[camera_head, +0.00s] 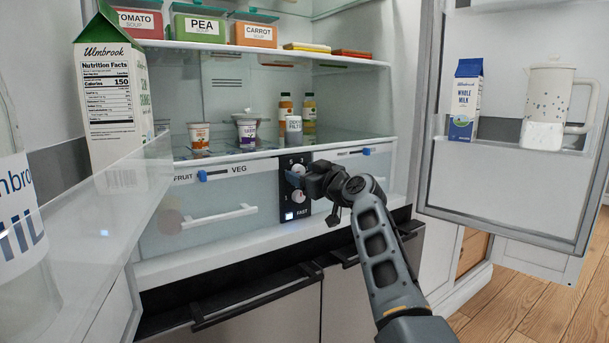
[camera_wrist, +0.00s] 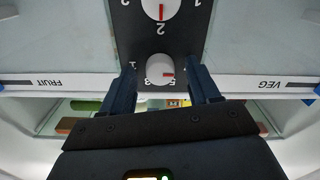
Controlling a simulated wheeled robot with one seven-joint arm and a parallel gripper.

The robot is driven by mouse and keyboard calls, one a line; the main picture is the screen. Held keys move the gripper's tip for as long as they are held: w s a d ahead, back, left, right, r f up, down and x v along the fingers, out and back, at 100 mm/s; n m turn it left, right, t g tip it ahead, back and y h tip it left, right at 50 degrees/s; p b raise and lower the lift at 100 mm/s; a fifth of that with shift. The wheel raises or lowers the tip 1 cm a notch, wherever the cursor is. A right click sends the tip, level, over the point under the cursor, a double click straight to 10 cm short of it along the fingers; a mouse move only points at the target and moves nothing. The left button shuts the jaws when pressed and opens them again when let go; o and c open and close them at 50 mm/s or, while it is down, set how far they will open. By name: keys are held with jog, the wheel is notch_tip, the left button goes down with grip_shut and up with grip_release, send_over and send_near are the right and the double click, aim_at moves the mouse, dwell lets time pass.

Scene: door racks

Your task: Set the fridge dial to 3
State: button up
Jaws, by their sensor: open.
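A dark control panel (camera_head: 290,208) between the two fridge drawers carries two white dials, an upper one (camera_head: 298,168) and a lower one (camera_head: 299,197). My gripper (camera_head: 296,179) reaches the panel from the right. The wrist view is upside down. There, my open fingers (camera_wrist: 162,74) stand on either side of the upper dial (camera_wrist: 158,66), with gaps beside it. Its red mark points right in that picture; its numbers are partly hidden and hard to read. The lower dial (camera_wrist: 155,7) is cut off at the top, its red mark toward the 2. Contact cannot be told.
A lit FAST button (camera_head: 289,216) is low on the panel. Slider strips (camera_head: 215,174) sit above the drawers. Yogurt cups (camera_head: 199,136) and bottles (camera_head: 286,106) stand on the shelf above. The open fridge door (camera_head: 510,190) is at right; a carton (camera_head: 110,100) is at left.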

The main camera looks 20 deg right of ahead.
jog(key=c, duration=1)
